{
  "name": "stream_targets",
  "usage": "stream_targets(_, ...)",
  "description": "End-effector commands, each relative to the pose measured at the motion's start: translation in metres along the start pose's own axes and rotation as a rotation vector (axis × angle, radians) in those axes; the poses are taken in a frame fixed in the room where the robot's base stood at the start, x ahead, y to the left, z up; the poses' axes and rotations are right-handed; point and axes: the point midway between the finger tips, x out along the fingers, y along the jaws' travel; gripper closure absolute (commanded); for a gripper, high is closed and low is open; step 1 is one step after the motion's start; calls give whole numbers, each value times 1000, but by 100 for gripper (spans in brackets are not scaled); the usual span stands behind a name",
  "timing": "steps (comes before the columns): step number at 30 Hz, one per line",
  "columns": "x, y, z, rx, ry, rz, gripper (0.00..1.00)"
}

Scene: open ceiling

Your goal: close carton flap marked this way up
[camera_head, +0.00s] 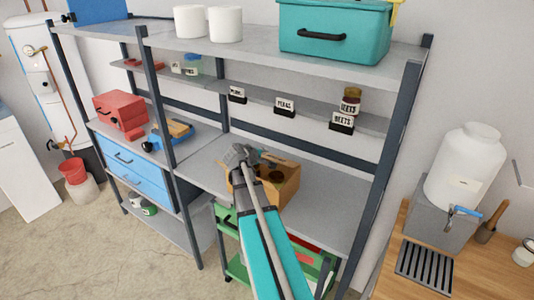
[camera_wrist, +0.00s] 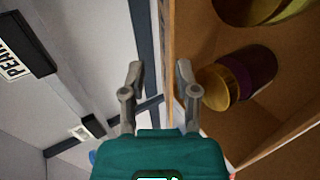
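An open brown carton (camera_head: 284,191) stands on the middle shelf. Its inside shows in the wrist view (camera_wrist: 273,125), with jars in it. A thin tan flap or wall edge (camera_wrist: 170,40) runs up the picture there. A tan flap (camera_head: 281,159) sticks out at the carton's back in the head view. I cannot read any "this way up" mark. My gripper (camera_head: 243,155) is at the carton's upper left. In the wrist view my gripper (camera_wrist: 158,85) is open, its fingers apart on either side of the thin edge; contact is unclear.
The jar (camera_wrist: 240,80) in the carton is close to the right finger. Labelled holders (camera_head: 284,105) line the narrow shelf above. A shelf post (camera_head: 160,110) stands left, and a teal toolbox (camera_head: 335,35) sits on top. The middle shelf (camera_head: 328,205) is bare right of the carton.

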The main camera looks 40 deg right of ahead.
Motion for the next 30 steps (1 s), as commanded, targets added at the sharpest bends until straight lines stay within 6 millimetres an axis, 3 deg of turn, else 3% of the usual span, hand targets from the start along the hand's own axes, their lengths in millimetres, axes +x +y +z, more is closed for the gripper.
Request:
stream_targets(1,-11,2,1,-2,2,0,60)
stream_targets(15,-74,2,1,-1,1,0,60)
stream_targets(22,-91,1,0,-1,1,1,60)
stream_targets(30,-94,0,0,-1,0,0,60)
